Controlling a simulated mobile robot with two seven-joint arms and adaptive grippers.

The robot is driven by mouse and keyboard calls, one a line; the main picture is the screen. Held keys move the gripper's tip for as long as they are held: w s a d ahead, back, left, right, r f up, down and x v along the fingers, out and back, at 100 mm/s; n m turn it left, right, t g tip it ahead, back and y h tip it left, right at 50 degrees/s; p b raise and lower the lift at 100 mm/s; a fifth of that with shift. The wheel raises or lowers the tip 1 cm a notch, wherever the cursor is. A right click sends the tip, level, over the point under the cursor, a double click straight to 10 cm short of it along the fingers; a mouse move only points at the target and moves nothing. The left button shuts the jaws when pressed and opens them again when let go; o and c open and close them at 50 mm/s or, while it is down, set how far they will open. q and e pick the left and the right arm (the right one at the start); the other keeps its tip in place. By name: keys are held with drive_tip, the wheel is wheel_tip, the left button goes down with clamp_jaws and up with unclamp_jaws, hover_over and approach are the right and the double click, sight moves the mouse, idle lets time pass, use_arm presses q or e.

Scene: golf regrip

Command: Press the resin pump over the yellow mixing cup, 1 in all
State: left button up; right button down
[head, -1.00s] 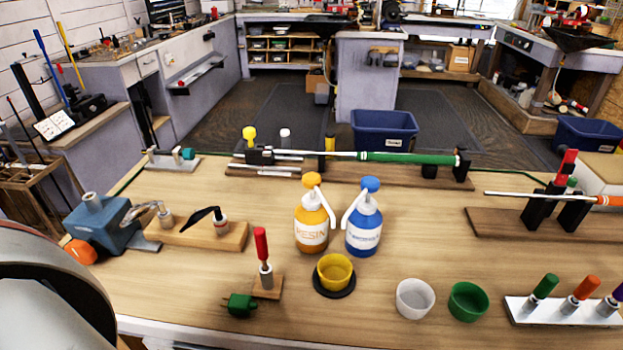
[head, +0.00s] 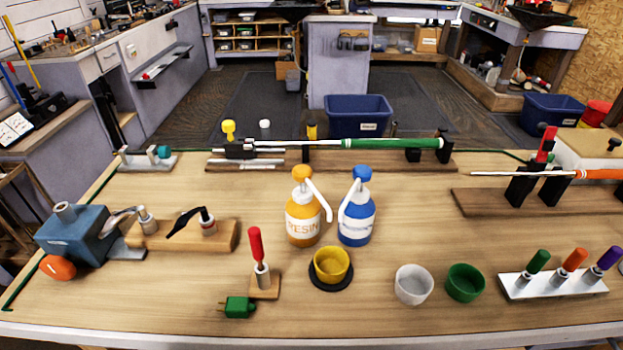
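The resin pump (head: 304,213) is an orange bottle with a white label reading RESIN and an orange pump head. It stands upright in the middle of the bench, its white spout pointing down to the right. The yellow mixing cup (head: 331,263) stands upright on a round black pad (head: 331,284), in front of the resin pump and slightly to its right. A blue bottle with a blue pump head (head: 357,213) stands close to the right of the resin pump, its spout pointing down to the left. Neither of my grippers shows in the head view.
A white cup (head: 413,285) and a green cup (head: 465,283) stand to the right. A red-handled tool (head: 257,250) stands upright on a small block left of the yellow cup. A green-gripped club (head: 390,143) lies along the back. The bench's front strip is mostly clear.

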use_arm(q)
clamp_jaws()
